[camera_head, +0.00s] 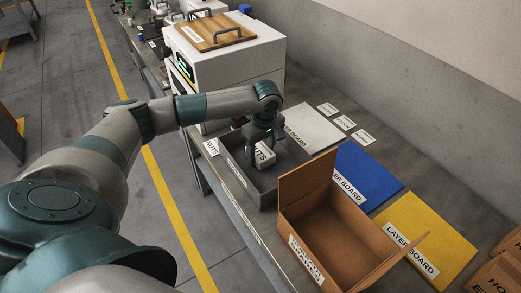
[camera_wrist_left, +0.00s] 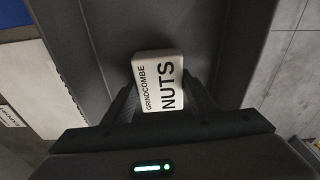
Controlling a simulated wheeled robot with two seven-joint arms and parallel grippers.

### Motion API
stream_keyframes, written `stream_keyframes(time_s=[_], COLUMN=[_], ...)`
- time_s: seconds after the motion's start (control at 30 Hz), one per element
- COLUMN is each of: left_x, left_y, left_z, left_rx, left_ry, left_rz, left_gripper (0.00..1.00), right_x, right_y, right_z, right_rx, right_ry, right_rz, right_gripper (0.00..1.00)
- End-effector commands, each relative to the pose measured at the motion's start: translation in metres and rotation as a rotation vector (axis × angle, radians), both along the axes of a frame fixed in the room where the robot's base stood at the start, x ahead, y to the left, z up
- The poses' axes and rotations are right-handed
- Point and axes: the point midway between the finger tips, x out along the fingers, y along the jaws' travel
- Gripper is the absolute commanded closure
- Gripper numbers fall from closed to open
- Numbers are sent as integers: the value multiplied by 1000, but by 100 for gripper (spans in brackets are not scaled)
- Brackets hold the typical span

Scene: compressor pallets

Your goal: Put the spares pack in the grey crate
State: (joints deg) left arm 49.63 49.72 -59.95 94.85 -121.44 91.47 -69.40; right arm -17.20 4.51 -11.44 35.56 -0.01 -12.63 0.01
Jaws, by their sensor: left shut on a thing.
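The spares pack (camera_head: 265,157) is a small white box marked NUTS. In the left wrist view the pack (camera_wrist_left: 158,82) shows the words GRINDCOMBE NUTS and sits between the two fingers. My left gripper (camera_head: 262,143) is shut on it, pointing down into the open grey crate (camera_head: 263,192). The pack is within the crate's outline, with the crate's dark floor (camera_wrist_left: 105,30) behind it in the wrist view. I cannot tell whether it touches the floor. My right gripper is not in view.
An open cardboard box (camera_head: 335,235) stands directly in front of the crate. White (camera_head: 313,128), blue (camera_head: 365,178) and yellow (camera_head: 430,235) layer boards lie along the bench. A white machine (camera_head: 235,62) with a wooden lid stands behind the crate.

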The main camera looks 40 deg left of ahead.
Motion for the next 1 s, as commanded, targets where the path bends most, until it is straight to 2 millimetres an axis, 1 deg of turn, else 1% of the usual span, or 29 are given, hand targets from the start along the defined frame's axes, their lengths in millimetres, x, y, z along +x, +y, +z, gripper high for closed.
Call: stream_keyframes(time_s=[0.07,0.33,0.47,0.5,0.57,0.6,1.0], left_x=[0,0,0,0,0,0,0], left_y=[0,1,0,0,0,0,0], left_z=[-3,-6,-9,-9,-8,-8,-5], left_rx=[1,2,1,1,1,1,1], left_ry=[1,-2,-1,0,0,0,0], left_rz=[1,0,0,0,0,0,0], left_gripper=[74,74,74,46,32,29,29], right_x=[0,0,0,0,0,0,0], right_y=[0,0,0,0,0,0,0], right_z=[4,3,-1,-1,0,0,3], right_rx=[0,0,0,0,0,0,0], right_ry=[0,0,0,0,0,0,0], right_rz=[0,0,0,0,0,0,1], right_gripper=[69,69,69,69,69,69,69])
